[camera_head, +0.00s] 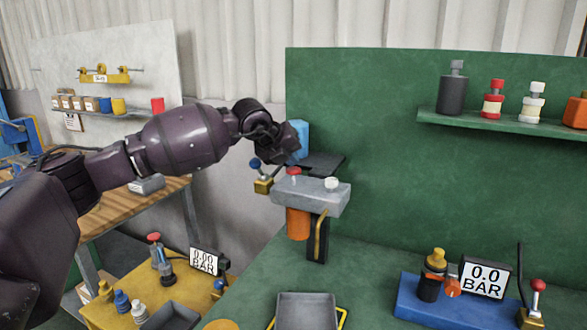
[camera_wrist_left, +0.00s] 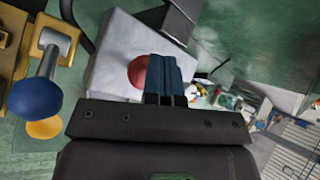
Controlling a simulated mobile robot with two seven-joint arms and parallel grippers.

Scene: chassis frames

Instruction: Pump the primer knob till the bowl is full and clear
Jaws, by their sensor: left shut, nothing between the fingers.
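A grey filter head (camera_head: 318,195) carries a red knob (camera_head: 293,172) and a white knob (camera_head: 332,184) on top. Which is the primer knob is not labelled. An orange bowl (camera_head: 298,223) hangs under its left end; its fill level cannot be told. My left gripper (camera_head: 289,158) is just above the red knob. In the left wrist view its shut, dark blue fingers (camera_wrist_left: 166,78) overlap part of the red knob (camera_wrist_left: 138,72), with nothing between them. Whether they touch it cannot be told. My right gripper is not in view.
A blue-balled lever (camera_head: 255,163) on a brass block stands left of the filter head. A grey tray (camera_head: 306,312) sits below on the green bench. A blue base (camera_head: 410,297) at right carries a gauge (camera_head: 486,277) reading 0.0 BAR. A shelf (camera_head: 490,122) holds bottles.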

